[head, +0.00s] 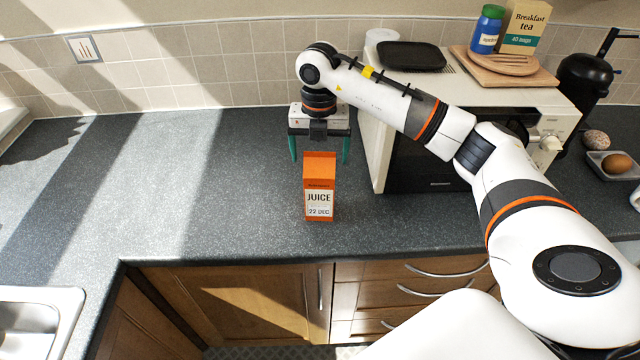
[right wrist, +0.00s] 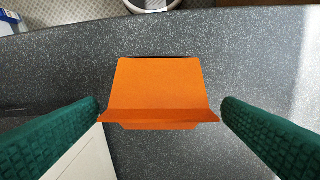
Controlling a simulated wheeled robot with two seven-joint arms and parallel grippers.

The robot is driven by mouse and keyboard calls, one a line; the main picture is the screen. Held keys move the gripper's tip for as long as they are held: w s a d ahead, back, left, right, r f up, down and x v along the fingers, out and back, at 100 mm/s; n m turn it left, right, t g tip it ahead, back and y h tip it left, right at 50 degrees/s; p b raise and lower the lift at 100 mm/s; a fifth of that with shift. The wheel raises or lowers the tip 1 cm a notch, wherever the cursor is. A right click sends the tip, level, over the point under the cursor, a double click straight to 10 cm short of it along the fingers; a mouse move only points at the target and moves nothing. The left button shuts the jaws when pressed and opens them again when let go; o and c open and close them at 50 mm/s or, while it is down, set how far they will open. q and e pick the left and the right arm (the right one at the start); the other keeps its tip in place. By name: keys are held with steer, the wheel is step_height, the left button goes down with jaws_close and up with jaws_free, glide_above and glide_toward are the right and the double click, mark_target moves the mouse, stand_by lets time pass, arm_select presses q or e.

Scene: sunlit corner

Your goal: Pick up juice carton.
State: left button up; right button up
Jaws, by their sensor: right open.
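The orange juice carton (head: 319,190) stands upright on the dark speckled counter, its label facing me. My right gripper (head: 320,160) is behind and above the carton in the head view, pointing down, with its green fingers spread wide. In the right wrist view the carton's orange top (right wrist: 160,88) lies between the two open green fingers (right wrist: 160,108), with a gap visible on the right side and the left fingertip close to the carton's edge. I cannot tell whether that fingertip touches it. My left gripper is not in view.
A white microwave (head: 377,150) stands just right of the carton, with a black tray (head: 411,56) and a wooden board (head: 482,70) on top. The counter (head: 205,190) left of the carton is clear. A sink (head: 62,298) is at the lower left.

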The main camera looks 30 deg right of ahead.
mark_target(319, 168)
steer(key=shift+s+f+p, duration=0.1)
steer(key=shift+f+p, duration=0.25)
step_height(319, 168, down, 4)
steer(key=shift+s+a+r+p, duration=0.1)
steer(key=shift+s+r+p, duration=0.05)
steer(key=shift+p, duration=0.8)
steer(key=shift+f, duration=0.45)
steer(key=c, duration=1.8)
steer(key=shift+r, duration=0.1)
jaws_close()
